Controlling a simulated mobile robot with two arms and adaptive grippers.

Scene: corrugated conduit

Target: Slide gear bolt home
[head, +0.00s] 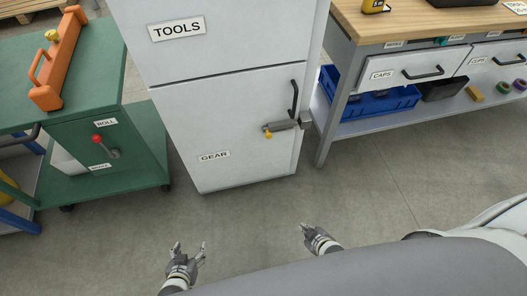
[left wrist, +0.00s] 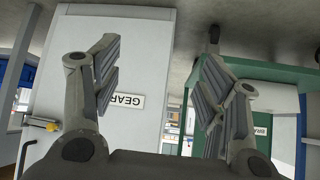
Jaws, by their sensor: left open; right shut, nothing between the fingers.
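The gear bolt (head: 285,125) is a grey barrel bolt with a yellow knob (head: 268,134). It sits at the right edge of the lower white cabinet door (head: 225,125), labelled GEAR, below a black handle (head: 293,97). The door looks closed; I cannot tell how far the bolt reaches into its keeper. In the left wrist view, upside down, the yellow knob (left wrist: 45,124) is at the far left. My left gripper (head: 189,246) is open and empty, in front of the cabinet and well away from the bolt. My right gripper (head: 304,228) is shut and empty, also apart from it.
A green cart (head: 100,180) with an orange toolbox (head: 58,60) stands left of the cabinet. A workbench (head: 420,28) with drawers and a blue bin (head: 375,104) stands to the right. The floor (head: 240,215) before the cabinet is clear.

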